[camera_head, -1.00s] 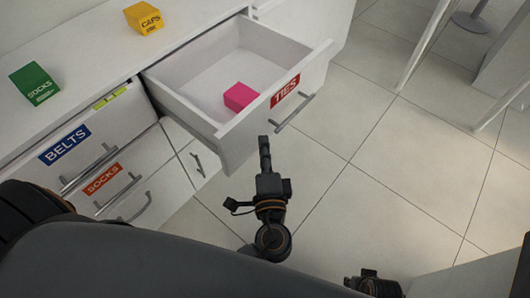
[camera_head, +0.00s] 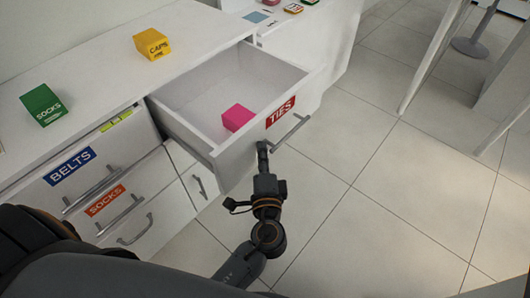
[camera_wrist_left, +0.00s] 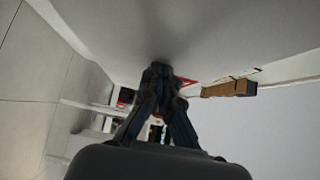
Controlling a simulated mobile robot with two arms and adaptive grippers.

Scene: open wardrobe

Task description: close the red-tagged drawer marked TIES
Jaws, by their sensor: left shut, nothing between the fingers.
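The TIES drawer (camera_head: 235,152) stands pulled out of the white cabinet in the head view, with a red TIES tag (camera_head: 281,112) and a grey bar handle (camera_head: 292,132) on its front. A pink box (camera_head: 237,118) lies inside it. My left gripper (camera_head: 262,147) is shut and empty, its tips at the drawer front just left of the handle and below the tag. In the left wrist view the shut fingers (camera_wrist_left: 160,68) are close to or against the pale drawer front; contact is hard to tell. My right gripper is not in view.
The BELTS drawer (camera_head: 85,180) and the SOCKS drawer (camera_head: 130,212) are to the left. A green SOCKS box (camera_head: 43,105) and a yellow CAPS box (camera_head: 152,44) stand on the cabinet top (camera_head: 95,75). The tiled floor (camera_head: 400,190) to the right is open.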

